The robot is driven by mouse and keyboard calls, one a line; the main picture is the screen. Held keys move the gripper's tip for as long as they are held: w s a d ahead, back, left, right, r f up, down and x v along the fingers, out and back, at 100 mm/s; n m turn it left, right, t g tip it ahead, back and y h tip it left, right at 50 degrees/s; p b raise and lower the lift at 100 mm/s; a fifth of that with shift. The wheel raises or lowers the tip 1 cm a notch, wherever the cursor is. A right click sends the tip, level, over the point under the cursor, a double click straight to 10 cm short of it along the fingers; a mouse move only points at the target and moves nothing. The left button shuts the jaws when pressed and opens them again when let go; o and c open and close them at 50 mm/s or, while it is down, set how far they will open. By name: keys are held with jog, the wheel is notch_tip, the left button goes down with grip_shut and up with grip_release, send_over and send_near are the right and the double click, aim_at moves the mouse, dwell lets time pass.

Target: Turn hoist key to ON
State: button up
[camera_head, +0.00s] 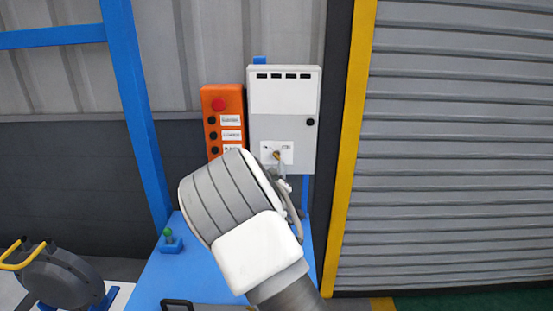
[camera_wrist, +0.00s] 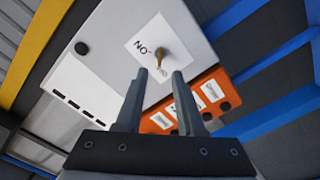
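The hoist key (camera_head: 277,155) is a small brass-coloured key on a white label (camera_head: 268,147) on the front of the pale grey cabinet (camera_head: 284,97). In the wrist view the cabinet appears upside down; the key (camera_wrist: 158,56) stands out from the label (camera_wrist: 143,44), where inverted ON lettering shows. My gripper (camera_wrist: 161,73) is open. Its two fingertips point toward the key, which appears just beyond them, near the gap. I see no finger closed on it. In the head view my wrist covers most of my gripper, and the key shows just above it.
An orange button box (camera_head: 222,120) with a red button hangs left of the cabinet. A blue bench (camera_head: 195,275) lies below, with a small green-topped button (camera_head: 168,236). A yellow post (camera_head: 349,150) and a grey shutter (camera_head: 460,140) stand to the right.

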aim_at(277, 158)
jog(key=shift+w+p, duration=0.55)
jog(key=shift+w, duration=3)
grip_shut()
